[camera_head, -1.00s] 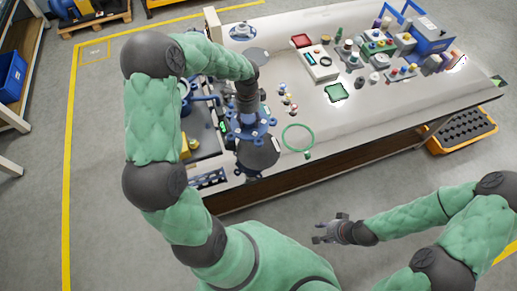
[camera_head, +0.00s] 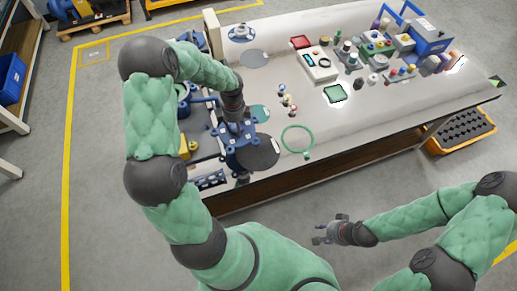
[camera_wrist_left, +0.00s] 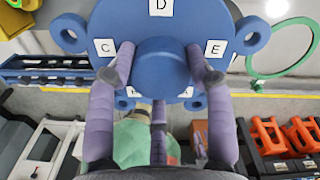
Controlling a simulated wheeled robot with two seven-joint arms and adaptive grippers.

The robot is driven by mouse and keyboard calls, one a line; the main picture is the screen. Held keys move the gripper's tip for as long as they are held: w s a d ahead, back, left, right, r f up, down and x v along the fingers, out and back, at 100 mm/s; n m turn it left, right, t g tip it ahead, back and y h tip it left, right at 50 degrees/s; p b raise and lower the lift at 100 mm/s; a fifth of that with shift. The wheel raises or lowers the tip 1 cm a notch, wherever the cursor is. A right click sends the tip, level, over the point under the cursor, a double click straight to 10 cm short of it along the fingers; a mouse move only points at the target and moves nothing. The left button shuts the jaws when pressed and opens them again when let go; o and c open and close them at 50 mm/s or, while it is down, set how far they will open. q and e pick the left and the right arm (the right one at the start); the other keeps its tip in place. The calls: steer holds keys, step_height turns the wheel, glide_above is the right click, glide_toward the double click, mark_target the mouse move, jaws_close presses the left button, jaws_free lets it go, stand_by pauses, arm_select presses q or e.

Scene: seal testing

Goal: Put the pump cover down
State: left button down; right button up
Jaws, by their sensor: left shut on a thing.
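The pump cover (camera_head: 228,141) is a blue round plate with lugs around its rim and white letter labels. It hangs beneath my left gripper (camera_head: 234,121), over the left part of the table, partly hidden by the arm. In the left wrist view, the fingers of my left gripper (camera_wrist_left: 161,66) are shut around the raised hub of the pump cover (camera_wrist_left: 194,27); C, D and E are readable. I cannot tell its height above the table. My right gripper (camera_head: 326,232) is empty, its fingers apart, in front of the table.
A dark grey disc (camera_head: 262,152) lies just right of the cover, with a green ring (camera_head: 298,141) beyond it. A teal disc (camera_head: 260,113) and small coloured parts (camera_head: 288,101) are behind. Instruments and bottles crowd the table's (camera_head: 395,108) back right.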

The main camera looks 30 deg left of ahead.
arm_select(q)
steer(key=d+f, duration=0.2)
steer(key=w+d+f+b, duration=0.1)
steer(key=d+f, duration=0.1)
steer(key=d, duration=0.1)
steer(key=d+f+b, duration=0.1)
steer(key=d+f, duration=0.1)
steer(key=shift+w+d, duration=0.15)
steer(key=shift+d, duration=0.15)
steer(key=shift+d+f, duration=0.15)
steer(key=shift+f, duration=0.05)
steer(key=shift+w+d+f+b, duration=0.1)
steer(key=shift+d+f+b, duration=0.2)
steer(key=shift+f, duration=0.4)
steer(key=shift+s+d+f+b, duration=0.1)
steer(key=shift+f+b, duration=0.3)
steer(key=shift+f, duration=0.35)
steer(key=shift+w+d+f+b, duration=0.1)
steer(key=shift+d+f+b, duration=0.2)
steer(key=shift+f, duration=0.4)
steer(key=shift+a, duration=0.1)
steer(key=shift+f, duration=0.15)
steer(key=shift+c, duration=2.4)
jaws_free()
